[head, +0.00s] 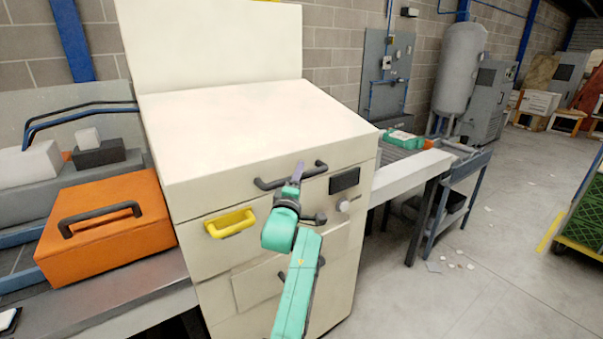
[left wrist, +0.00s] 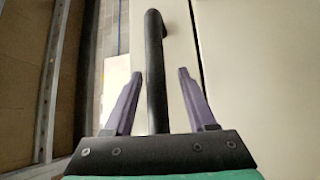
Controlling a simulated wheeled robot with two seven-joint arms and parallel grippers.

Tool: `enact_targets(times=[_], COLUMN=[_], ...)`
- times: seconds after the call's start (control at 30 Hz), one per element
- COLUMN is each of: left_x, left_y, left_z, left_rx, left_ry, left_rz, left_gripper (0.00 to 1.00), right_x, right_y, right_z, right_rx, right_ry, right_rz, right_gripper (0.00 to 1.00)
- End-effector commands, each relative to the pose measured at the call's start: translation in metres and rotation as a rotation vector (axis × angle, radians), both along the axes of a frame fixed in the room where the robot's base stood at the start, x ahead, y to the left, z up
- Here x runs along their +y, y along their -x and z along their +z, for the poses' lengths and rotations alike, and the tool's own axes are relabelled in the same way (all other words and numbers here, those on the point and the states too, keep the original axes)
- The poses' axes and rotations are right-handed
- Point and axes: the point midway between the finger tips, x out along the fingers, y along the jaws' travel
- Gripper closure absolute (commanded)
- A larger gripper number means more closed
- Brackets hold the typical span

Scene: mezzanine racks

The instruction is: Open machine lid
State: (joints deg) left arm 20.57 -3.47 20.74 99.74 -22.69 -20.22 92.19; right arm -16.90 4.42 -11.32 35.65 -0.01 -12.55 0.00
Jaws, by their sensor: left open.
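The cream machine (head: 200,245) stands in the middle of the head view, with its sloped lid (head: 255,125) lying down on the body. A dark bar handle (head: 264,184) is on the upper front. My left gripper (head: 298,170) is at this handle, coming from below and in front. In the left wrist view the handle bar (left wrist: 155,40) runs between the two purple fingers of the open gripper (left wrist: 159,74), with a gap visible on each side. My right gripper is in neither view.
A yellow handle (head: 231,223), a dark panel (head: 344,180) and a knob (head: 343,206) are on the machine's front. An orange case (head: 110,240) sits on the bench at left. A conveyor table (head: 405,175) is at right, with free floor beyond it.

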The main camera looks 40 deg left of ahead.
Motion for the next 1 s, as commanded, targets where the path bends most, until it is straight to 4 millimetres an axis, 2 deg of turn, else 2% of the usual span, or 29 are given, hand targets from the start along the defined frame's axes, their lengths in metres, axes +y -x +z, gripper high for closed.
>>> enact_targets(times=[0.1, 0.13, 0.2, 0.27, 0.53, 1.0], left_x=[-0.0002, -0.0002, -0.0002, -0.0002, 0.0001, 0.0005], left_y=[-0.0001, -0.0001, -0.0001, -0.0001, 0.0, 0.0002], left_z=[-0.0001, -0.0001, -0.0001, -0.0001, 0.0009, 0.0027], left_rx=[0.0, 0.0, 0.0, 0.0, -0.002, -0.005], left_ry=[0.0, 0.0, 0.0, 0.0, -0.001, -0.004], left_rz=[0.0, 0.0, 0.0, 0.0, 0.0, 0.001], left_gripper=[0.43, 0.51, 0.78, 1.0, 1.0, 1.0], right_x=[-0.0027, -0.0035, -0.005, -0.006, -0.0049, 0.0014], right_y=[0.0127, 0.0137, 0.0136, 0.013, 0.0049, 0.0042], right_z=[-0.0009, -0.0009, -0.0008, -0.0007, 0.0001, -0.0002], right_rx=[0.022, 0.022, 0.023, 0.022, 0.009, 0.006], right_ry=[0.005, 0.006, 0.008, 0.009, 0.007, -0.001], right_rz=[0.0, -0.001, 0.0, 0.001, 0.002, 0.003], right_gripper=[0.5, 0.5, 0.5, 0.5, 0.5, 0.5])
